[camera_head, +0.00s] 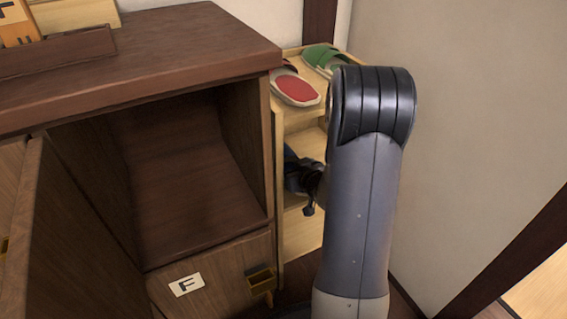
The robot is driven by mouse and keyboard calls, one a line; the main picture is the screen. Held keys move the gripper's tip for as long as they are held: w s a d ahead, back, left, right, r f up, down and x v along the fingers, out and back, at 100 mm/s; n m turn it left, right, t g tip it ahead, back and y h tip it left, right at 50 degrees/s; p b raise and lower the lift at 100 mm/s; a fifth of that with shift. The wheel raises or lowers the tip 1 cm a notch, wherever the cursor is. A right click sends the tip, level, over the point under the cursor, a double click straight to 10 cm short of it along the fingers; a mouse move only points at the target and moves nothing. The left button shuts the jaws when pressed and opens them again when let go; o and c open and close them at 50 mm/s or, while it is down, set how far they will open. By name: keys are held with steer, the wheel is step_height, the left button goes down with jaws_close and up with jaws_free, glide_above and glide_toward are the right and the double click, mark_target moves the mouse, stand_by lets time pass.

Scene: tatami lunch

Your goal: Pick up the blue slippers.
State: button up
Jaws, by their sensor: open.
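My gripper (304,188) is small and dark in the head view. It is open, at the middle level of a light wooden shoe rack (277,180), between the dark cabinet and my arm. A dark bluish patch shows at the gripper's upper left; I cannot tell whether it is a blue slipper or part of the gripper. No blue slipper shows clearly. My grey arm hides much of the rack's right side.
A red slipper (296,88) and green slippers (324,57) lie on the rack's top. A dark wooden cabinet (165,50) with an open compartment stands close on the left, with its door open. A plain wall (470,110) bounds the right.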

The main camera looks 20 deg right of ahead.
steer(key=shift+c, duration=0.3)
steer(key=c, duration=1)
steer(key=shift+r, duration=0.15)
steer(key=shift+s+r+p, duration=0.2)
steer(key=shift+r+p, duration=0.3)
steer(key=shift+p, duration=0.2)
step_height(320, 180, up, 7)
steer(key=p, duration=0.4)
steer(key=shift+f, duration=0.2)
steer(key=s+p, duration=0.1)
steer(key=s, duration=1.2)
steer(key=s+f+p, duration=0.1)
steer(key=s, duration=0.5)
steer(key=shift+s+d+p, duration=0.25)
steer(key=shift+d+p, duration=0.05)
steer(key=shift+d, duration=0.05)
